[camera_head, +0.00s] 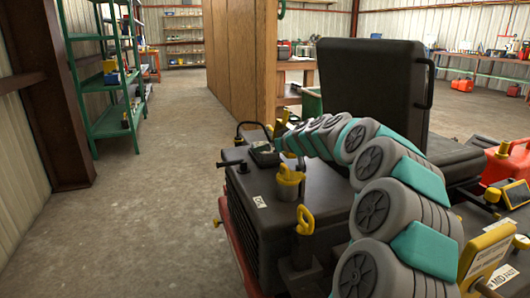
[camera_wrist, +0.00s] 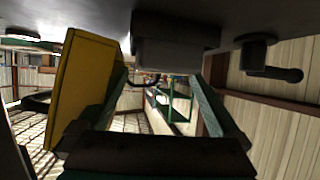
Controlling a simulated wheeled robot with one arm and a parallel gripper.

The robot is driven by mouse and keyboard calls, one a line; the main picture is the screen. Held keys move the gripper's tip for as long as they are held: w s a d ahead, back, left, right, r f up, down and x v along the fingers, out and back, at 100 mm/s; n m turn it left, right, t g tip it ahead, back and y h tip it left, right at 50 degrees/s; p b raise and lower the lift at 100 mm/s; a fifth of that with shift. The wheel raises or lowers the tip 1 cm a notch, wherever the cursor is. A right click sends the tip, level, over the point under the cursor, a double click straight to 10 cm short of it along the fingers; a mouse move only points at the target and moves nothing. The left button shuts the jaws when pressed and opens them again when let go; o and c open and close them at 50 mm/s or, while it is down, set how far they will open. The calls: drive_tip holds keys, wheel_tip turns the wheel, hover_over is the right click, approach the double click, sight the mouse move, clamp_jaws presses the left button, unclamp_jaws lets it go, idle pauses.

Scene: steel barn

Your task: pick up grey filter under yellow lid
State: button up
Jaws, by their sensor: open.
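In the wrist view a flat yellow panel (camera_wrist: 80,90), which looks like the yellow lid, stands tilted close by on the left. A dark grey block (camera_wrist: 175,42) sits at top centre against a dark surface, beyond the fingertips; it may be the grey filter, but shadow makes this unsure. My gripper (camera_wrist: 163,82) is open, its two fingers spread, with nothing seen held between them. The yellow panel is beside the left finger; I cannot tell if they touch. In the head view my arm arches over the machine and its gripper end is not clear.
The dark machine (camera_head: 255,205) has a yellow-capped fitting (camera_head: 290,180), a yellow handle (camera_head: 305,220) and a raised black seat back (camera_head: 372,90). A red can (camera_head: 508,160) is at right. Green shelving (camera_head: 105,90) lines the left wall; the concrete aisle (camera_head: 140,190) is clear.

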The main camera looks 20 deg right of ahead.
drive_tip(key=shift+w+a+f, duration=0.1)
drive_tip(key=shift+w+f, duration=0.25)
drive_tip(key=shift+w, duration=0.3)
drive_tip(key=c, duration=1.2)
